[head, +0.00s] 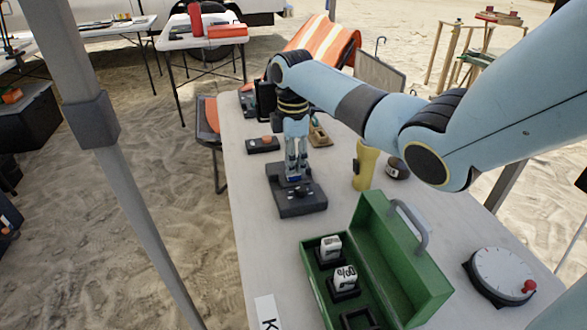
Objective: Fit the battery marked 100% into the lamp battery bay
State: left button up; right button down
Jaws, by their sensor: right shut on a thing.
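My right gripper (294,177) points straight down over a dark grey unit (302,204) on the table. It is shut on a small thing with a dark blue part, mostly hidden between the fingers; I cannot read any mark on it. The fingertips are right at the top of the unit, and I cannot tell whether the held thing sits in it. The unit may be the lamp battery bay. An open green case (408,270) holds two white-topped blocks in dark sockets. The nearer block (345,277) bears a percent mark; the farther block (331,247) is hard to read. My left gripper is out of view.
A yellow flashlight-like thing (364,166) and a dark round thing (397,167) stand right of the gripper. A small dark tray (263,145) lies behind it. A white dial (501,273) with a red knob is at right. The table's left front is mostly clear.

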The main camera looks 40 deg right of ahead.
notch_tip(320, 180, down, 2)
jog(key=shift+f, duration=0.1)
jog(key=c, duration=1.1)
grip_release()
notch_tip(320, 180, up, 12)
jog(key=shift+r+p, duration=0.1)
jog(key=shift+p, duration=0.55)
